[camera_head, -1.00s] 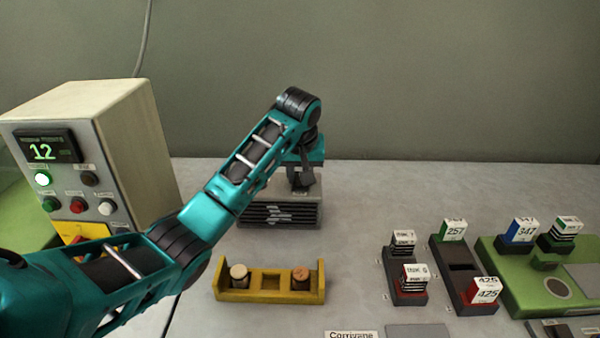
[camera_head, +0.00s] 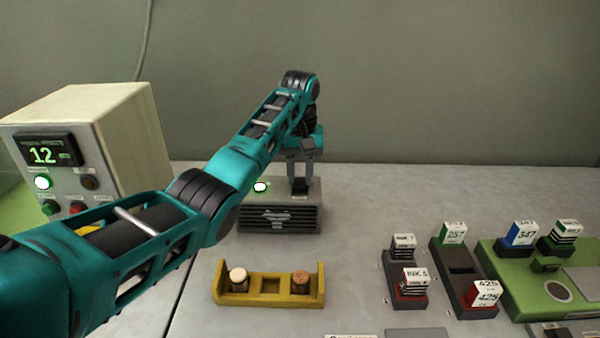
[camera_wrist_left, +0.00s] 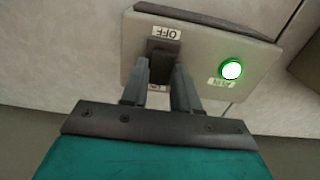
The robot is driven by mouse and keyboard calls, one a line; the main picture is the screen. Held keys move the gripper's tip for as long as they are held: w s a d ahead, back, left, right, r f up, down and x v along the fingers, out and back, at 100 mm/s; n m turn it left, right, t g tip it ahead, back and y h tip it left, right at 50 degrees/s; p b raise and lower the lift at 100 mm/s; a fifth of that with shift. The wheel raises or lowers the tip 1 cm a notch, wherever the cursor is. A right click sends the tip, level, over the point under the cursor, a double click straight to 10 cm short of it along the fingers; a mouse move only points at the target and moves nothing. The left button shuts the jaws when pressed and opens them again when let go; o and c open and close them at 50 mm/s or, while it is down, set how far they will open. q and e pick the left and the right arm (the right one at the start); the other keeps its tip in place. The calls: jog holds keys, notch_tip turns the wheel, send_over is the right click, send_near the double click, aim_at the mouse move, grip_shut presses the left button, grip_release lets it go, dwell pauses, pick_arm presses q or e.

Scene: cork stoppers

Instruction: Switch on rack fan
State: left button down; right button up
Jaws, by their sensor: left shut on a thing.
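The rack fan (camera_head: 278,217) is a grey box with a dark slotted front grille at the back of the bench. Its green lamp (camera_head: 260,187) is lit on the top; it also shows lit in the left wrist view (camera_wrist_left: 232,69). A black switch lever (camera_wrist_left: 162,52) stands on the fan's top plate beside an OFF label; a second label is mostly hidden by the fingers. My left gripper (camera_head: 301,172) is over the switch, its fingers (camera_wrist_left: 163,88) shut on the lever. My right gripper is not in view.
A control box (camera_head: 120,125) with a 12 display stands at the left. A yellow holder (camera_head: 269,297) with two corks sits in front of the fan. Dark racks and a green tray (camera_head: 497,262) with labelled blocks stand at the right. The bench between is clear.

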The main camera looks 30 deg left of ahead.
pick_arm(q)
jog(key=shift+r, duration=0.1)
jog(key=c, duration=0.8)
grip_release()
jog(key=shift+c, duration=0.2)
notch_tip(320, 180, up, 7)
jog(key=shift+w+f, duration=0.1)
jog(key=shift+f, duration=0.05)
jog(key=r, duration=0.1)
notch_tip(320, 180, up, 5)
send_over(299, 180)
jog(key=shift+d, duration=0.15)
